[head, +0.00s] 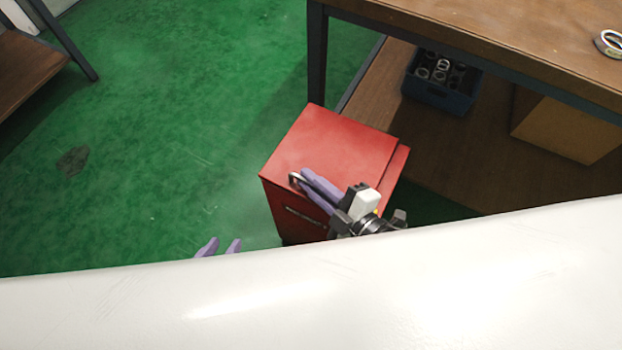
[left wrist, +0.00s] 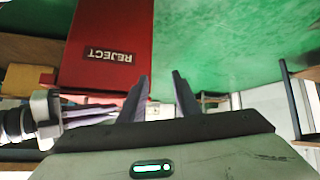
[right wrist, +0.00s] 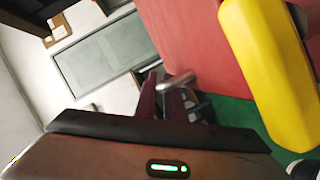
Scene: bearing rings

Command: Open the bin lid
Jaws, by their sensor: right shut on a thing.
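The red bin (head: 300,222) stands on the floor by the workbench, with a REJECT label on its front; the label also shows upside down in the left wrist view (left wrist: 108,54). Its lid (head: 330,145) looks closed. My right gripper (head: 298,180) is at the lid's front edge, shut on a small silver piece that looks like the lid handle; the right wrist view shows this metal piece (right wrist: 178,80) between the fingers. The fingers partly hide it. My left gripper (head: 218,246) is open and empty, left of the bin and apart from it.
A wooden workbench (head: 450,30) stands behind and right of the bin, with a metal ring (head: 608,43) on top. Its lower shelf carries a blue crate (head: 437,95) of rings and a cardboard box (head: 562,130). Green floor (head: 180,110) left of the bin is clear.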

